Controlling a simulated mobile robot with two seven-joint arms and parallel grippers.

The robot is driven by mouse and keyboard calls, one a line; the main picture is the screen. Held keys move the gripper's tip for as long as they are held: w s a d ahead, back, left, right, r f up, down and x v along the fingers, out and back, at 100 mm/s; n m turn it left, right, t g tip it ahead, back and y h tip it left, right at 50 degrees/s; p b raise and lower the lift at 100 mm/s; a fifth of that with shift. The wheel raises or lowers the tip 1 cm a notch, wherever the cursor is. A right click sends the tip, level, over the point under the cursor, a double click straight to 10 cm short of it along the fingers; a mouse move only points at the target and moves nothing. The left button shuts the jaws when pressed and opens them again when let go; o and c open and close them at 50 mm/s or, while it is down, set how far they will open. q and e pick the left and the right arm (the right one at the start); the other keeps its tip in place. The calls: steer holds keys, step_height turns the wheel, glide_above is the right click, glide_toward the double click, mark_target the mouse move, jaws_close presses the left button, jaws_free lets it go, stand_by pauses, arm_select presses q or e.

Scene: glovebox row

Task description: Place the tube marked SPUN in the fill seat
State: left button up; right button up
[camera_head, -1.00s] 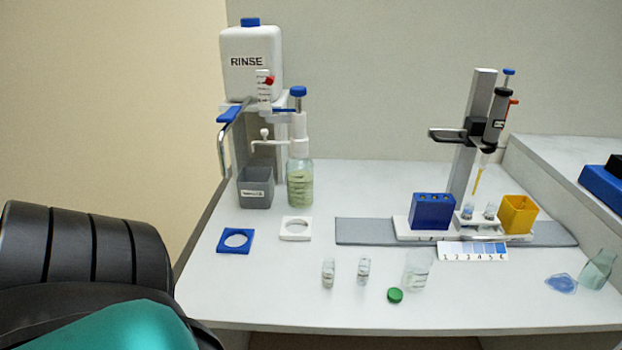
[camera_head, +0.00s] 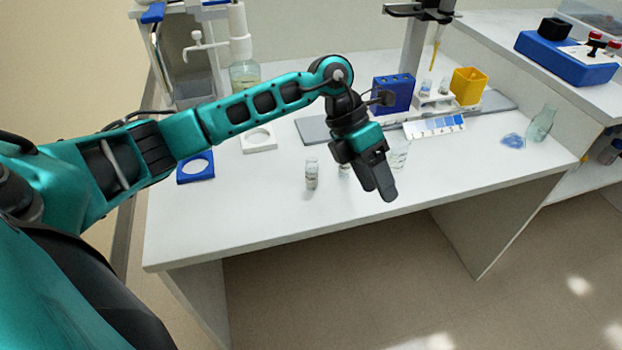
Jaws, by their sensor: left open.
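Two small clear tubes stand on the bench: one tube (camera_head: 312,174) is in plain view, the other (camera_head: 344,169) is mostly hidden behind my left gripper. Two more small tubes, a left one (camera_head: 427,87) and a right one (camera_head: 445,86), sit in a white holder (camera_head: 434,102) between the blue block and the yellow bin. No SPUN marking is legible on any tube, and I cannot tell which place is the fill seat. My left gripper (camera_head: 376,190) is open and empty, pointing down just right of the half-hidden tube, in front of the beaker. My right gripper is not in view.
A clear beaker (camera_head: 399,156) stands close behind the gripper. The blue block (camera_head: 394,95), yellow bin (camera_head: 467,86) and colour card (camera_head: 435,126) are behind it. A blue ring plate (camera_head: 195,168) and white ring plate (camera_head: 259,140) lie left; a flask (camera_head: 541,124) stands right.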

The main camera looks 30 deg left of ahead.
mark_target(312, 175)
arm_select(q)
steer(key=w+a+r+y, duration=0.1)
steer(key=a+y, duration=0.1)
steer(key=a, duration=0.2)
steer(key=w+a+r+y, duration=0.1)
steer(key=a+y, duration=0.1)
steer(key=a, duration=0.3)
steer(key=w+a+r+y, duration=0.1)
steer(key=a+y, duration=0.1)
steer(key=a, duration=0.3)
steer(key=shift+w+r+n+t+y+b, duration=0.2)
steer(key=shift+r+n+t+y+b, duration=0.1)
steer(key=shift+n+t+y, duration=0.1)
steer(key=f, duration=0.6)
steer(key=shift+a+f+b, duration=0.2)
steer(key=shift+f+b, duration=0.05)
steer(key=shift+b, duration=0.15)
steer(key=shift+s+a+f+b, duration=0.15)
steer(key=shift+s+f, duration=0.1)
steer(key=shift+f, duration=1.25)
steer(key=shift+s+d+f+b, duration=0.15)
steer(key=shift+s+f, duration=0.1)
steer(key=shift+f, duration=1.25)
steer(key=shift+a, duration=0.1)
jaws_close()
